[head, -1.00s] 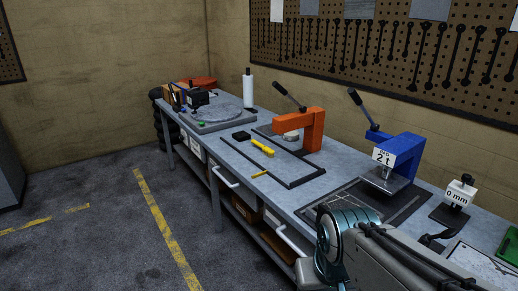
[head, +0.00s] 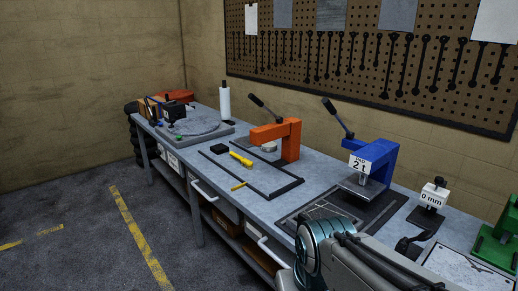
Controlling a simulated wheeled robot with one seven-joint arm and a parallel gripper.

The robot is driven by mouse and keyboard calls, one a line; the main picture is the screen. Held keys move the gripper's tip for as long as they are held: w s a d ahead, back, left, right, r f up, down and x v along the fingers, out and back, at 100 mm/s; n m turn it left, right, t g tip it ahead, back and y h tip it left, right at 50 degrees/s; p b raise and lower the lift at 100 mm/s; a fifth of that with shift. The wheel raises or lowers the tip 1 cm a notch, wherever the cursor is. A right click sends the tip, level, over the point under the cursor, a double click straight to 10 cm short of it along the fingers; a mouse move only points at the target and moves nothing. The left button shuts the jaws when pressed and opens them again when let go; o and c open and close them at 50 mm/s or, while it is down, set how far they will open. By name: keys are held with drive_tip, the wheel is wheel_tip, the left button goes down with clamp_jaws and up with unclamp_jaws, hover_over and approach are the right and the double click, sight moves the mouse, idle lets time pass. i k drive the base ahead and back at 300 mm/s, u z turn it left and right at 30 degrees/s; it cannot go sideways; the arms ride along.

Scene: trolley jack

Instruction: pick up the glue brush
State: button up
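Two yellow items lie on the workbench (head: 215,190). A thicker yellow one (head: 240,160) lies beside a small black block (head: 219,149), within the dark frame in front of the orange press. A thin yellow stick (head: 239,187) lies nearer the bench's front edge. Both are too small to tell which, if either, is the glue brush. Part of my arm shows at the lower right, over the front of the bench. My gripper is not in view.
An orange press (head: 289,140) and a blue press (head: 372,160) marked 2 t stand on the bench with levers raised. A 0 mm gauge (head: 434,194) and a green device (head: 497,240) stand at right. A white roll (head: 225,103) stands at the back.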

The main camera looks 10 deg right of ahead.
sight(245, 163)
drive_tip(key=k, duration=0.6)
drive_tip(key=u, duration=0.75)
drive_tip(key=i, duration=1.25)
drive_tip(key=u, duration=0.6)
drive_tip(key=i, duration=1.55)
drive_tip(key=z, duration=0.95)
drive_tip(key=i, duration=0.9)
drive_tip(key=z, duration=1.55)
drive_tip(key=i, duration=0.9)
drive_tip(key=z, duration=0.1)
